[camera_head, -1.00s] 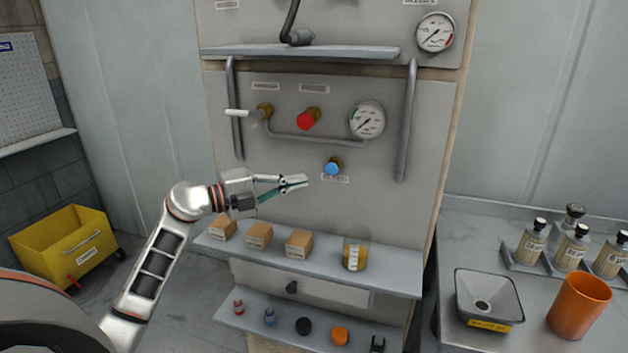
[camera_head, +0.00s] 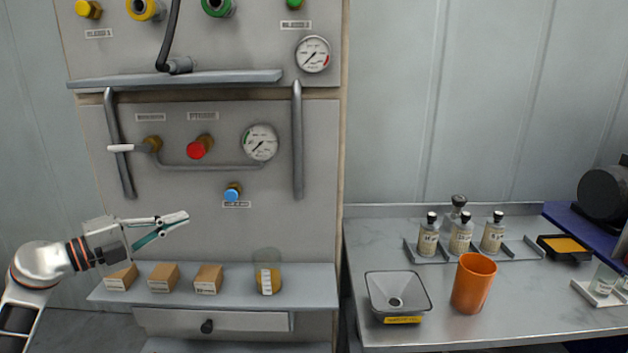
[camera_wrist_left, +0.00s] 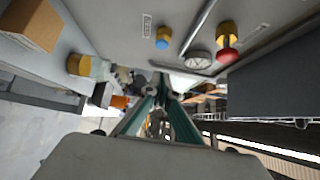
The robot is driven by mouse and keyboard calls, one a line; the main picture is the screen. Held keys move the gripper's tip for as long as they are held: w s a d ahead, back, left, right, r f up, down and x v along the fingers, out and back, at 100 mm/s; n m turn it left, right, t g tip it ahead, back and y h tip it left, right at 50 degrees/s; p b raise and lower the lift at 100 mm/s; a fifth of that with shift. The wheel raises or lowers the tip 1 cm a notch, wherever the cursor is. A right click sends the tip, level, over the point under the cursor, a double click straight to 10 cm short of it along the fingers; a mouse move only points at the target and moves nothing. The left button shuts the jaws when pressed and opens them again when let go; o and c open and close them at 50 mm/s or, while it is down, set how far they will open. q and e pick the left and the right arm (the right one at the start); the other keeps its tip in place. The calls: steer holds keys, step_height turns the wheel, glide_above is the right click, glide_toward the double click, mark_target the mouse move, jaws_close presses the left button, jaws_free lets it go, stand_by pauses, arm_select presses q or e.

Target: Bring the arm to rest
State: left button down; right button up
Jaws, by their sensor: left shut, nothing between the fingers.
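My left gripper (camera_head: 172,226) is at the lower left of the head view, in front of the panel (camera_head: 150,215) and above the shelf with the boxes. Its fingers are together with nothing between them, and they point right. In the left wrist view the fingers (camera_wrist_left: 163,80) meet near the middle of the picture, empty. The gripper is apart from the blue knob (camera_head: 233,192), which is up and to the right of its tips. My right gripper is not in view.
A red knob (camera_head: 198,148) and a gauge (camera_head: 260,142) are above. The right table (camera_head: 530,318) holds an orange cup (camera_head: 473,283), a tray (camera_head: 398,291) and bottles.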

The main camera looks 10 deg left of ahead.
arm_select(q)
steer(key=s+d+f+n+t+y, duration=0.1)
steer(key=s+d+f+n+y, duration=0.25)
steer(key=f, duration=0.55)
steer(key=s+d+f+n+t+y, duration=0.1)
steer(key=s+d+f+n, duration=0.25)
steer(key=f+n, duration=0.5)
steer(key=s+d+f+n+y, duration=0.25)
steer(key=d+f+n, duration=0.2)
steer(key=f, duration=0.65)
steer(key=s+d+f+n+g, duration=0.2)
steer(key=s+d+f+g, duration=0.1)
steer(key=s+d+f, duration=0.2)
steer(key=s+d+f+n+g, duration=0.1)
steer(key=s+d+f+g, duration=0.2)
steer(key=s+f, duration=0.6)
step_height(320, 180, down, 2)
steer(key=d, duration=0.2)
steer(key=shift+s+d+f+n, duration=0.15)
steer(key=shift+d+f+n, duration=0.05)
steer(key=shift+d+n, duration=0.2)
